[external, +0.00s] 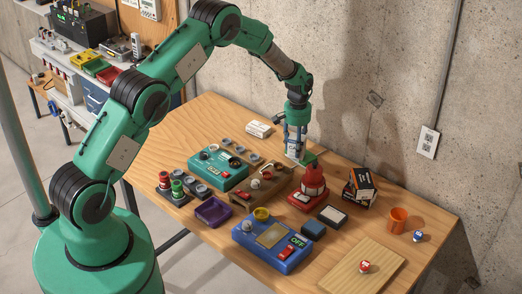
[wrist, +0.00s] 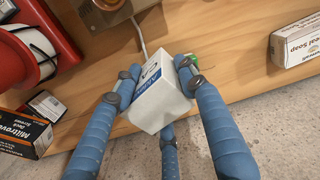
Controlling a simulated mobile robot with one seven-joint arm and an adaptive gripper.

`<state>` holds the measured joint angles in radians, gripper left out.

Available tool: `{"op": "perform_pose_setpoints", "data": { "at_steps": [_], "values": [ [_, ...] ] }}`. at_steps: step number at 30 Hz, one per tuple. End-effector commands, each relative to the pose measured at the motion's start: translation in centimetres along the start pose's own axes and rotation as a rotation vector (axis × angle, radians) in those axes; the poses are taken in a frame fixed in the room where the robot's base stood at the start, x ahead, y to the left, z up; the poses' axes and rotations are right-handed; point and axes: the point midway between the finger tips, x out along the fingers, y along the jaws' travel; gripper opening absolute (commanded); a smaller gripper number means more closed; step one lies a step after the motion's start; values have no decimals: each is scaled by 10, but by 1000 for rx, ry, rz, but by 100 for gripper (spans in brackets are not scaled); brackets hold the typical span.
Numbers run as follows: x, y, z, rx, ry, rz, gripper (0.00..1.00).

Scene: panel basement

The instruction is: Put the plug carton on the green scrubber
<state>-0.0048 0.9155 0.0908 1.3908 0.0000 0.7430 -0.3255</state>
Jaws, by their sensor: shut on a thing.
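The plug carton (wrist: 160,103), a white box with a blue printed side, sits tilted between the blue fingers of my gripper (wrist: 160,82) in the wrist view. My gripper is shut on it. In the external view the carton (external: 293,149) is held upright near the back edge of the table, low over the surface. The green scrubber (external: 309,158) lies just right of the carton; a sliver of green (wrist: 194,60) shows behind a finger in the wrist view. Most of the scrubber is hidden, and I cannot tell whether the carton touches it.
A red device (external: 311,187) stands close in front of the scrubber. Stacked dark screw boxes (external: 359,187) are to its right, and a white soap box (external: 257,129) is at the left. Several panels fill the table's middle. The concrete wall (external: 400,110) rises right behind the table.

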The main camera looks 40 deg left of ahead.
Motion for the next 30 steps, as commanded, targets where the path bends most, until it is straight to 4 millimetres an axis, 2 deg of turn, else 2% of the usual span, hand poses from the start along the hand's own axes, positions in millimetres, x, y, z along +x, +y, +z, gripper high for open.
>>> {"op": "perform_pose_setpoints", "data": {
  "at_steps": [14,15,17,30],
  "values": [
    [5,0,-1,0,2,0,7],
    [5,0,0,0,1,0,47],
    [4,0,0,0,1,0,59],
    [2,0,0,0,1,0,60]
  ]
}}
